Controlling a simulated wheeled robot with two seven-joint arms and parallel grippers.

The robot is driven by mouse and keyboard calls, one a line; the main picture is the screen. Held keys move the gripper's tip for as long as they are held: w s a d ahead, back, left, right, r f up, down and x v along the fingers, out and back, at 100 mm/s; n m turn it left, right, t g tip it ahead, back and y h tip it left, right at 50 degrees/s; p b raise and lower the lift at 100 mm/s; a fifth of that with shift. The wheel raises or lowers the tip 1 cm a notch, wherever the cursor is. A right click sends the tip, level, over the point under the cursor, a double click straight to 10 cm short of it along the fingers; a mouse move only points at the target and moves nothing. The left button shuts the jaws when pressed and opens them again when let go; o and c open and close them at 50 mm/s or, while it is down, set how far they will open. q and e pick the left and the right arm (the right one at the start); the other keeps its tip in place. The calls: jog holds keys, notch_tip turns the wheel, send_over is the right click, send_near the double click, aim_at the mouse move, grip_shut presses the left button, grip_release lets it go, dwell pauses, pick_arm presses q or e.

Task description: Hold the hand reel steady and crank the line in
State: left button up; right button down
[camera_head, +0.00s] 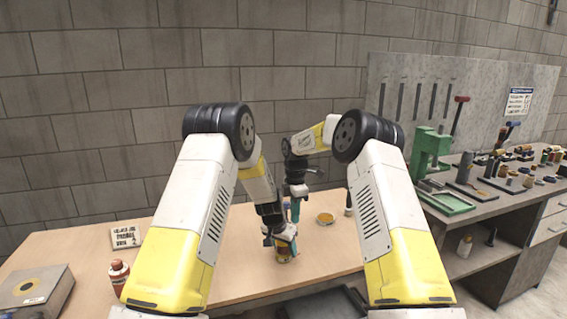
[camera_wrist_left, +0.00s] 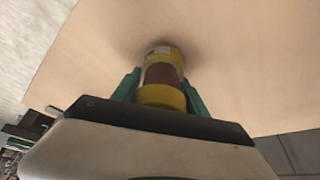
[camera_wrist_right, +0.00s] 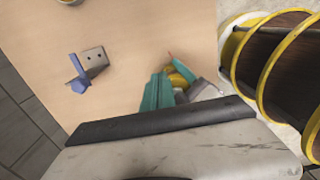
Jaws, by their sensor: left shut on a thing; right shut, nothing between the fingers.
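The hand reel (camera_wrist_left: 163,73) looks like a small cylinder with yellow ends and a brownish-red middle. My left gripper (camera_head: 282,243) is shut around it, with a teal finger on each side in the left wrist view, at the table. The reel also shows in the head view (camera_head: 284,254). My right gripper (camera_head: 295,213) is shut and empty, pointing down just behind the left one. In the right wrist view its teal fingers (camera_wrist_right: 157,92) are together beside a partly hidden yellow part (camera_wrist_right: 181,74). A crank cannot be made out clearly.
A round yellow item (camera_head: 326,218) lies right of the grippers on the wooden table (camera_head: 225,285). A metal plate with a blue part (camera_wrist_right: 92,63) is near. A bottle (camera_head: 118,274), sign (camera_head: 126,237) and grey box (camera_head: 33,288) stand left. A tool bench (camera_head: 480,200) is right.

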jog(key=shift+f, duration=0.2)
jog(key=shift+s+a, duration=0.4)
jog(key=shift+a, duration=0.05)
dwell(1.0)
jog(key=shift+s+d, duration=0.2)
dwell(0.3)
jog(key=shift+s+d, duration=0.2)
jog(key=shift+s, duration=0.35)
jog(key=shift+s+d, duration=0.2)
jog(key=shift+s, duration=0.3)
jog(key=shift+s, duration=0.4)
